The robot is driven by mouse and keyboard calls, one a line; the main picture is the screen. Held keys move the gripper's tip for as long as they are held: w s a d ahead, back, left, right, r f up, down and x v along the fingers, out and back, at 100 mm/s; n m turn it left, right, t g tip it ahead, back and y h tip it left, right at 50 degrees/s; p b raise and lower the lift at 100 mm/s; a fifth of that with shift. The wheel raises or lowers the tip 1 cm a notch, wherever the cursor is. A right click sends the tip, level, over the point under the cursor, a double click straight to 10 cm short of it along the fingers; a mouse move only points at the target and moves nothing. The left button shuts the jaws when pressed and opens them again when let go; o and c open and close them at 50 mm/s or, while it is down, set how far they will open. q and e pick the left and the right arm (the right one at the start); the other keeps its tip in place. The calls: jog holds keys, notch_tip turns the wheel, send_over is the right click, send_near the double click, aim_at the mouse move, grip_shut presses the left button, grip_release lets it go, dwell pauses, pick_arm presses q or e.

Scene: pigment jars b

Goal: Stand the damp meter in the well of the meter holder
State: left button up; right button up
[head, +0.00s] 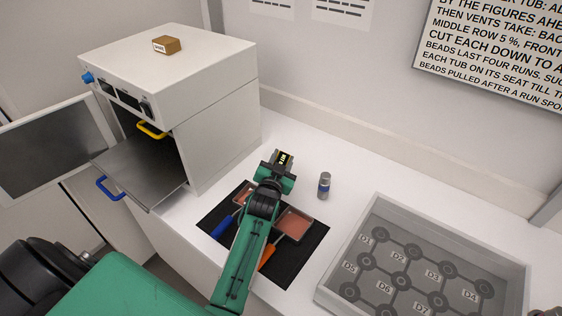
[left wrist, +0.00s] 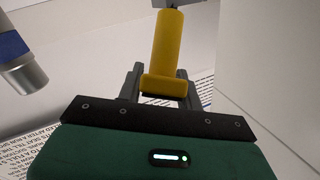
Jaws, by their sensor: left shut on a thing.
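My left gripper (head: 277,165) is over the counter behind the black mat and is shut on the damp meter (head: 284,157). In the head view only the top of the meter shows, with a dark face and small lit digits. In the left wrist view the damp meter (left wrist: 168,45) is a yellow body between the grey fingers of the left gripper (left wrist: 163,88), with a grey part at its far end. I cannot make out the meter holder or its well in either view. My right gripper is not in view.
A grey jar with a blue band (head: 324,186) stands right of the gripper. Scoops with blue and orange handles lie on the black mat (head: 304,262). A grey tray (head: 350,262) with labelled seats is at right. An open oven (head: 215,120) with its shelf out is at left.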

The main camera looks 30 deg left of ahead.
pick_arm(q)
notch_tip(320, 180, up, 19)
jog(key=b, duration=0.3)
jog(key=w+d+f+m+g+h+p, duration=0.2)
jog(key=w+f+m+g+h+p, duration=0.15)
jog(key=w+h+p, duration=0.3)
jog(key=s+a+f+m+g+h+p, duration=0.1)
jog(key=a+f+m+g+h+p, duration=0.1)
jog(key=a+g+h+p, duration=0.2)
jog(key=shift+a+m+g+p, duration=0.35)
jog(key=shift+a+g+p, duration=0.2)
jog(key=shift+a+g, duration=0.3)
jog(key=shift+a, duration=0.15)
